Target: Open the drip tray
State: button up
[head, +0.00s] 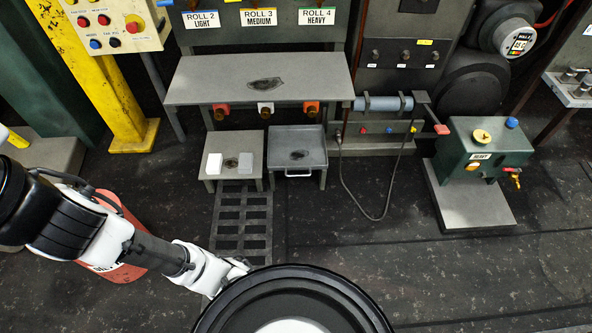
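What looks like the drip tray (313,140) is a shallow grey metal tray with raised rims and a dark stain inside. It sits low under the grey bench at the centre. A white bar handle (298,173) shows on its front edge. How far the tray is pulled out is hard to tell. My gripper (238,268) is at the lower centre, apart from the tray, nearer the camera and to its left. Its fingers are small and partly hidden behind my round black body part, so their opening cannot be judged.
A low stand (233,172) with a white and a grey block is left of the tray. A floor grate (240,225) lies in front, a hanging cable (372,217) and green unit (484,150) to the right. A red cylinder (125,270) stands beside my arm.

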aim_at(297, 151)
jog(key=k+j+z, duration=0.2)
jog(key=j, duration=0.2)
jog(key=j+z, duration=0.2)
jog(key=j, duration=0.25)
jog(key=k+j+z, duration=0.2)
jog(key=j, duration=0.2)
jog(key=i+j, duration=0.2)
jog(key=i, duration=0.3)
